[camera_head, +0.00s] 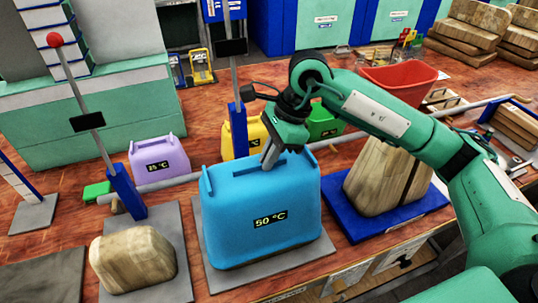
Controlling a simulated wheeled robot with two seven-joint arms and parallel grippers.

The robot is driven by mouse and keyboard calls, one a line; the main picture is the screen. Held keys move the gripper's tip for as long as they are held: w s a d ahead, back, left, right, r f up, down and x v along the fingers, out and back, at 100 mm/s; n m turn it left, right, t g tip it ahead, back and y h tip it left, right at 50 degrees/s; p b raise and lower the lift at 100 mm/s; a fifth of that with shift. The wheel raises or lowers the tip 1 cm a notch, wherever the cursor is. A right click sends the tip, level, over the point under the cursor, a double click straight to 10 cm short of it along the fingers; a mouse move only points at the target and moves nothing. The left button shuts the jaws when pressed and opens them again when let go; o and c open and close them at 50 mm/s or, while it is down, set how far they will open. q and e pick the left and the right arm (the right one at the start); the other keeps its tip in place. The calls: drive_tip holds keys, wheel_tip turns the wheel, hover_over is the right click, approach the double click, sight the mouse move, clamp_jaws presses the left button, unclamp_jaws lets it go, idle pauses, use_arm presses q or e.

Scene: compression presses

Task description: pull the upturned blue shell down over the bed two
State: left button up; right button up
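The blue shell (262,212), marked 50 °C, stands upright and low over a grey base plate (318,247) in the middle front. It hides whatever lies under it. My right gripper (270,156) comes in from the right and points down at the shell's top, at or just behind its upper edge. I cannot tell whether it touches the shell, or whether its fingers are apart or closed. My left gripper is not in view.
A wooden block (132,258) lies on a grey plate to the left, beside a blue post with a red-knobbed lever (78,85). A larger wooden block (385,178) stands on a blue plate to the right. Purple (160,158), yellow and green shells stand behind.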

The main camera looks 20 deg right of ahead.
drive_tip(key=o, duration=0.5)
drive_tip(key=shift+c, duration=0.2)
